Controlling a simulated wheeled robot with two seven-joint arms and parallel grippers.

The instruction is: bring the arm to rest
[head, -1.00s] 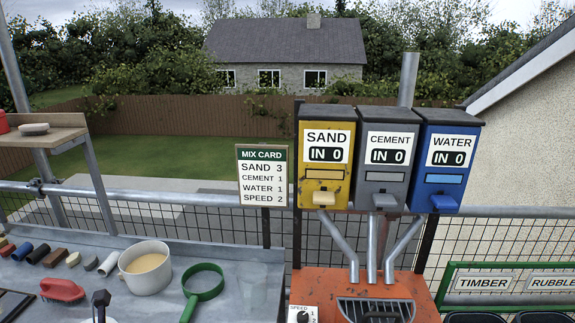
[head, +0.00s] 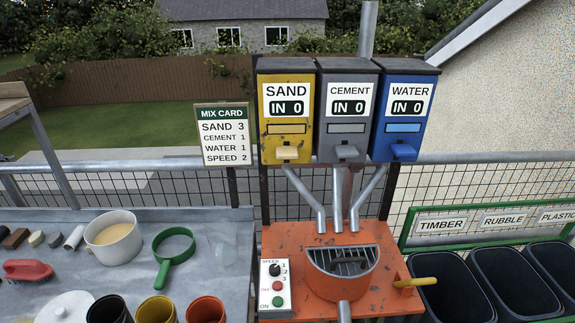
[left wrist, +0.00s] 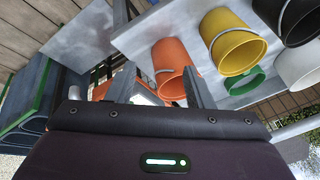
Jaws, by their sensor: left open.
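My left gripper (left wrist: 160,88) shows in the left wrist view, its two grey fingers apart with nothing held between them. An orange bucket (left wrist: 172,56) is just beyond the fingertips in that view; whether they touch cannot be told, but I see no grip on it. Neither of my arms shows in the head view. My right gripper is in no view.
The orange mixer (head: 342,275) stands under the sand, cement and water dispensers, with a control box (head: 275,286) beside it. The grey bench (head: 222,238) holds buckets, a pot (head: 113,240) and a green sieve (head: 172,247). Dark bins (head: 510,283) stand at right.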

